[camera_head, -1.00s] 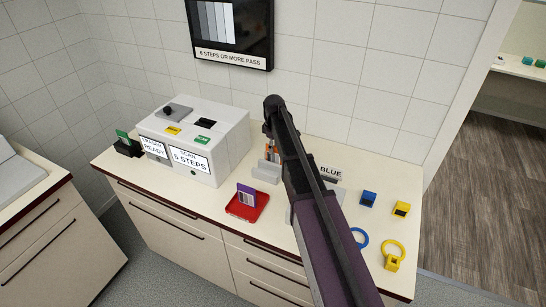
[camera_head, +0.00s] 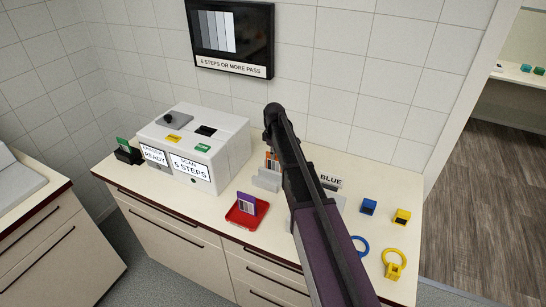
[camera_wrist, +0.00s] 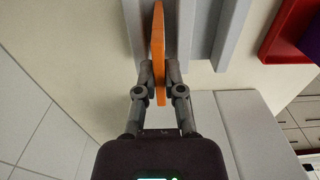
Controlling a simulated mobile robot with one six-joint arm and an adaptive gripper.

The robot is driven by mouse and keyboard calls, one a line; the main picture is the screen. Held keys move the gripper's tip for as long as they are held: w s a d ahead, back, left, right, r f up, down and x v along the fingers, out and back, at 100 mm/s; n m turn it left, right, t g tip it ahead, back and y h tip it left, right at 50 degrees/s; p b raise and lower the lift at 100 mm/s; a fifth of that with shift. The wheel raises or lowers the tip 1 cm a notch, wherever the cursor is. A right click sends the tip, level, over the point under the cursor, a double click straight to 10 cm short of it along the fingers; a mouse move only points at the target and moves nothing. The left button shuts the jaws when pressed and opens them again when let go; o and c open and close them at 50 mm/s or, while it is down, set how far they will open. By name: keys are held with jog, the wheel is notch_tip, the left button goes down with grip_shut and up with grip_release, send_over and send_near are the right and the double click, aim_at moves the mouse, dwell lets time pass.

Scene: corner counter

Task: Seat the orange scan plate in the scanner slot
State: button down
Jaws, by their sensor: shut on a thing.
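The orange scan plate (camera_wrist: 159,40) is seen edge-on in the wrist view, between the fingertips of my gripper (camera_wrist: 159,82). The gripper is shut on it. The plate lines up with a gap between the grey bars of a rack (camera_wrist: 229,35); I cannot tell whether it still rests in the rack.
A red tray (camera_head: 238,220) holding a purple plate (camera_head: 247,203) is in front of the rack. A green plate (camera_head: 123,144) stands in a black holder at the far left. Blue (camera_head: 368,206) and yellow (camera_head: 402,217) blocks lie at the right. The wall screen (camera_head: 230,38) reads "6 STEPS OR MORE PASS".

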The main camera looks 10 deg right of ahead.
jog(key=shift+r+p, duration=1.25)
jog(key=shift+r, duration=0.1)
jog(key=s+a+r+p, duration=0.2)
jog(key=s, duration=1.3)
jog(key=shift+s+a, duration=0.2)
jog(key=shift+s, duration=0.2)
jog(key=shift+r, duration=0.1)
notch_tip(320, 180, up, 2)
jog(key=p, duration=0.2)
jog(key=shift+r+p, duration=0.2)
jog(key=shift+p, duration=0.1)
